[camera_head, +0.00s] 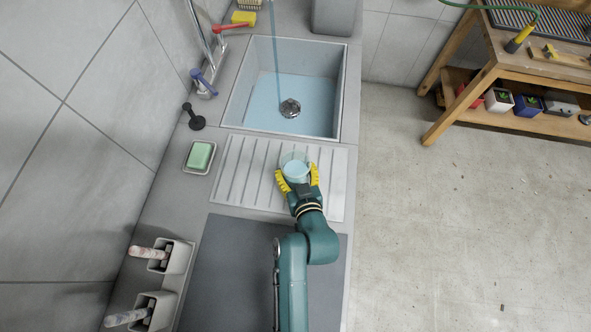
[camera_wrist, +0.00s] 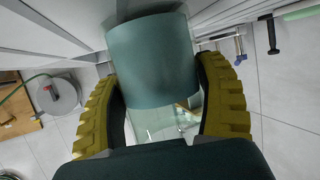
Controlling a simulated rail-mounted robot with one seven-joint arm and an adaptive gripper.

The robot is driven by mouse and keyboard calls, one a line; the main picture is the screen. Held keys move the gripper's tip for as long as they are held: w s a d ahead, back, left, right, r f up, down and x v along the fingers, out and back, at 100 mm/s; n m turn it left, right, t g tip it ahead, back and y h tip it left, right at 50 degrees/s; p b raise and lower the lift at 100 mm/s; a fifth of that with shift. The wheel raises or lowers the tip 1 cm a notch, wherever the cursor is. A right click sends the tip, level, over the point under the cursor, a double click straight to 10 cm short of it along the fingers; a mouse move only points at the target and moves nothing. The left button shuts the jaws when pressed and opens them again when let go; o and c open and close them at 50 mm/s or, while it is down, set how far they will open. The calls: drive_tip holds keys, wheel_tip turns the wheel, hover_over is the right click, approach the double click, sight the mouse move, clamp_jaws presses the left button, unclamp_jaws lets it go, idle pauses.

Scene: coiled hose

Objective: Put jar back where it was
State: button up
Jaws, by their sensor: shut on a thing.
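The jar (camera_head: 295,161) is clear, with pale blue water-like content, and is over the ribbed draining board (camera_head: 240,178), near the sink's front edge. My gripper (camera_head: 298,177) has its yellow ribbed fingers shut on the jar's sides. In the wrist view, the blue-green jar (camera_wrist: 152,62) sits between the fingers (camera_wrist: 158,92). I cannot tell whether the jar's base touches the board. The sink (camera_head: 343,95) lies just beyond; a thin blue stream (camera_head: 276,50) falls into it near the drain.
Blue (camera_head: 203,83) and red (camera_head: 233,28) tap levers stand at the sink's left and back. A green soap (camera_head: 200,156) in a dish and a black plunger-like object (camera_head: 193,117) are left of the board. Two holders (camera_head: 178,258) stand nearer. The dark mat (camera_head: 225,262) looks clear beside my arm.

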drive_tip(key=o, duration=1.2)
drive_tip(key=shift+o, duration=0.2)
drive_tip(key=shift+r, duration=0.2)
drive_tip(key=p+v, duration=0.1)
drive_tip(key=v, duration=1.1)
drive_tip(key=w+d+r+t+h, duration=0.15)
drive_tip(key=w+r, duration=0.25)
drive_tip(key=r, duration=0.8)
drive_tip(key=w+r+t+y, duration=0.1)
drive_tip(key=w+r+t, duration=0.25)
drive_tip(key=r, duration=0.85)
drive_tip(key=s+d+r+m+t+h, duration=0.1)
drive_tip(key=s+r+t, duration=0.1)
drive_tip(key=r, duration=0.7)
drive_tip(key=s+d+r+m+t+h, duration=0.1)
drive_tip(key=s+r+m+t+h, duration=0.1)
drive_tip(key=r, duration=0.8)
drive_tip(key=shift+s+d+r, duration=0.2)
drive_tip(key=shift+s+d, duration=0.05)
drive_tip(key=shift+s, duration=0.05)
drive_tip(key=shift+p, duration=0.3)
